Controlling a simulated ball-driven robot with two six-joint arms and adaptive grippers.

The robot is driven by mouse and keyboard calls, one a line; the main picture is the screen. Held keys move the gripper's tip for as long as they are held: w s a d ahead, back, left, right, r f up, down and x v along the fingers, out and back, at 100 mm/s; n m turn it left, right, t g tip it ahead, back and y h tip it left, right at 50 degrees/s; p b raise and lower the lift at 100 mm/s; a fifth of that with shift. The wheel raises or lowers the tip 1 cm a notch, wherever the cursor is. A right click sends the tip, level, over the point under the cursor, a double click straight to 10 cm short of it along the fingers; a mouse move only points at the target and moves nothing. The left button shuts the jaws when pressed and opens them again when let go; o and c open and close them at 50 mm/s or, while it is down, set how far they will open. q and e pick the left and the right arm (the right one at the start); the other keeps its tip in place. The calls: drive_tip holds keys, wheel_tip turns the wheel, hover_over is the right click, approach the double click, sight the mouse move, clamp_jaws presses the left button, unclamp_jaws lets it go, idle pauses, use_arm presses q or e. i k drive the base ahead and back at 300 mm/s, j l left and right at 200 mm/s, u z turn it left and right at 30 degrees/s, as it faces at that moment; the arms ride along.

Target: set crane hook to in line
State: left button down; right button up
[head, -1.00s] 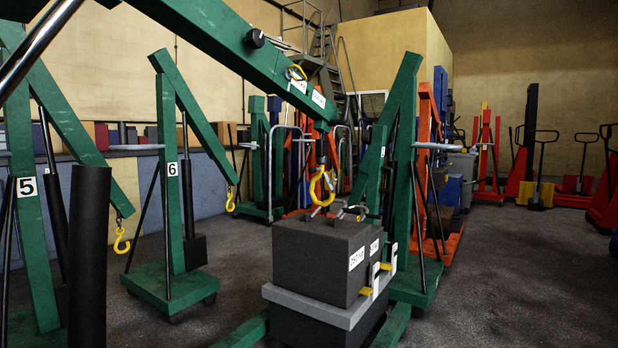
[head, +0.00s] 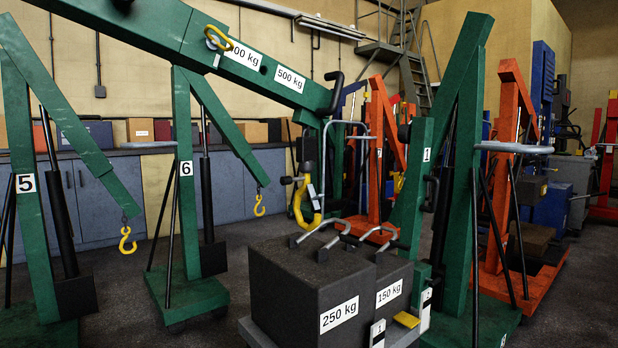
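The crane hook (head: 297,206) is yellow and hangs below a black block (head: 308,150) at the end of the green boom (head: 240,60). It shows a little above and behind the handle (head: 318,230) of the dark 250 kg weight (head: 300,290). I cannot tell whether the hook touches the handle. Neither of my grippers shows in the head view.
The 150 kg weight (head: 392,285) stands beside the 250 kg one on a grey platform (head: 262,332). Green cranes marked 5 (head: 26,184) and 6 (head: 186,168) stand at left. A green crane post (head: 460,160) and an orange crane (head: 515,180) stand at right.

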sight(284, 180)
drive_tip(key=i+l+u, duration=0.1)
drive_tip(key=i+l, duration=0.85)
drive_tip(key=l, duration=0.25)
drive_tip(key=i+j+u, duration=0.15)
drive_tip(key=i, duration=0.5)
drive_tip(key=l, duration=0.1)
